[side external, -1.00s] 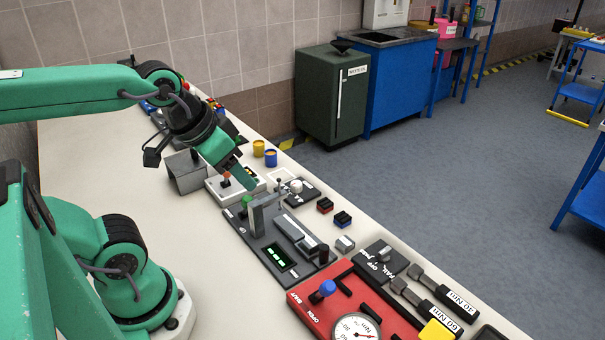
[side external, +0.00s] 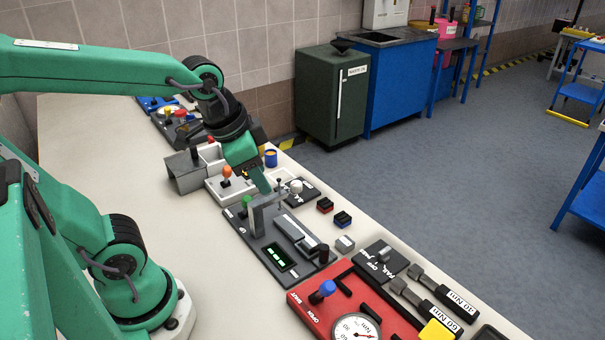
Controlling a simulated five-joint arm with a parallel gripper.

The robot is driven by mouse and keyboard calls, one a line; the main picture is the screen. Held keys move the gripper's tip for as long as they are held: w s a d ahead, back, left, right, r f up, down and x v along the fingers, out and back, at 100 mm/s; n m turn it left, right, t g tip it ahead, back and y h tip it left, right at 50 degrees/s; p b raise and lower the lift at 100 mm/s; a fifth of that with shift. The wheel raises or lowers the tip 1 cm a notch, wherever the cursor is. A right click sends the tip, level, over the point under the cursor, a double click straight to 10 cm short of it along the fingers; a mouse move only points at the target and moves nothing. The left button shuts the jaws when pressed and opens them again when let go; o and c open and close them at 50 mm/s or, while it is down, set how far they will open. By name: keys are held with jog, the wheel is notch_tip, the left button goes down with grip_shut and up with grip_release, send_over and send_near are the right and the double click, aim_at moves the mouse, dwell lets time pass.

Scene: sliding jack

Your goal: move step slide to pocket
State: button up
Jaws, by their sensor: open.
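The sliding jack (side external: 257,243) is a dark grey base plate on the bench with a grey upright bracket at its far end. A light grey slide bar (side external: 296,233) lies along its middle, with a dark knob (side external: 323,252) at the near end. A green knob (side external: 246,202) stands at the far left of the plate, and a green-lit display (side external: 275,257) is at its near left. My gripper (side external: 264,186) is above the far end of the plate, close to the upright bracket, pointing down. It is open with nothing seen in it. The pocket cannot be made out.
A red panel with a gauge (side external: 356,328) lies at the near end. A white box with an orange knob (side external: 226,173) stands left of my gripper. Small dark blocks (side external: 343,219) and a toggle plate (side external: 381,259) lie to the right.

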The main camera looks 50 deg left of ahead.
jog(key=w+d+f+m+g, duration=0.2)
jog(key=w+d+f+m, duration=0.25)
jog(key=w+m, duration=0.2)
jog(key=m+g, duration=0.2)
jog(key=m, duration=0.6)
send_over(324, 247)
jog(key=shift+n, duration=0.25)
notch_tip(324, 247, down, 9)
jog(key=shift+r, duration=0.2)
jog(key=shift+f, duration=0.1)
jog(key=shift+f, duration=3.8)
grip_shut()
